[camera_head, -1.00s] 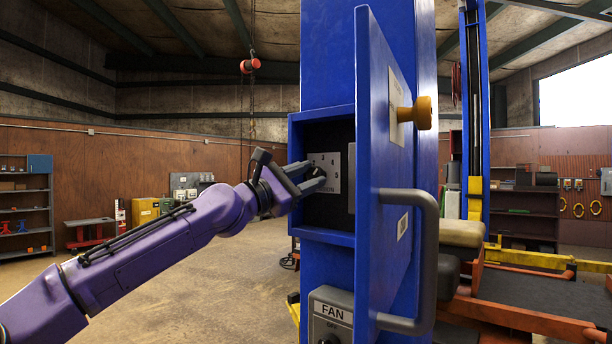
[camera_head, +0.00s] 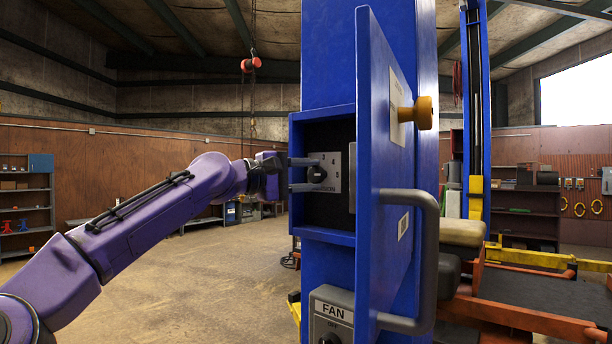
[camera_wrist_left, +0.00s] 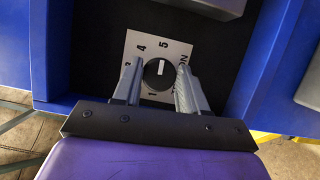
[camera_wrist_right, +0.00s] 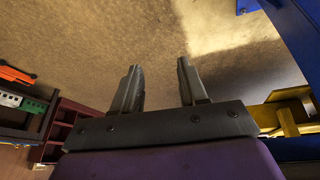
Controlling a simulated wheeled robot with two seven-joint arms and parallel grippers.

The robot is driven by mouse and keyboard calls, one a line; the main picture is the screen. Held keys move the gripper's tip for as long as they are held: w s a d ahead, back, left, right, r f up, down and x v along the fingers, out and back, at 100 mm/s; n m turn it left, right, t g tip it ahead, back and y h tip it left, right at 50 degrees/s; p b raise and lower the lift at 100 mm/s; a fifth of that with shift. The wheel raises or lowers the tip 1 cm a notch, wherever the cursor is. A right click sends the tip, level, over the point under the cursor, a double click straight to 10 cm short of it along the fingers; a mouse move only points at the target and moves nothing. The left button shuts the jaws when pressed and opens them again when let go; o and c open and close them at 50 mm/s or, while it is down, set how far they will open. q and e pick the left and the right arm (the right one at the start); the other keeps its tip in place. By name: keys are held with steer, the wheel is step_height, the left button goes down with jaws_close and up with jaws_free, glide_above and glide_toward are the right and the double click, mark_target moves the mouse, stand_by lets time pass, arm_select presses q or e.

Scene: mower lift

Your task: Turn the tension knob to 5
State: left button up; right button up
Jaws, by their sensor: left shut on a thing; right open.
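The tension knob (camera_head: 316,174) is a dark round dial on a white number plate (camera_head: 331,160) inside the open blue box. In the left wrist view the knob (camera_wrist_left: 157,75) has a white mark that points up, close to the 5. My left gripper (camera_head: 304,175) reaches in from the left, one finger above the other. It is shut on the knob, with a finger on each side of it in the left wrist view (camera_wrist_left: 158,78). My right gripper (camera_wrist_right: 158,80) is open and empty in its wrist view, over the floor; the head view does not show it.
The blue box door (camera_head: 383,180) stands open to the right of the dial, with a grey handle (camera_head: 428,250) and a yellow knob (camera_head: 420,112). A grey FAN switch box (camera_head: 330,318) is below. The floor at left is clear.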

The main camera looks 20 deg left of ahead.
arm_select(q)
steer(key=shift+a+r+m, duration=0.2)
steer(key=shift+r+m, duration=0.1)
steer(key=shift+r, duration=0.1)
steer(key=o, duration=0.8)
steer(key=shift+c, duration=0.2)
steer(key=shift+o, duration=1.3)
steer(key=shift+w+f, duration=0.1)
steer(key=shift+w+d+f, duration=0.1)
steer(key=shift+w+f, duration=0.1)
steer(key=shift+w, duration=0.05)
steer(key=shift+s+a+f+b, duration=0.1)
steer(key=shift+s+a+b, duration=0.15)
steer(key=shift+s+b, duration=0.1)
steer(key=b+v, duration=0.3)
steer(key=v, duration=0.6)
steer(key=shift+s+a+r+b, duration=0.2)
steer(key=shift+s+a+b, duration=0.05)
steer(key=shift+b, duration=0.1)
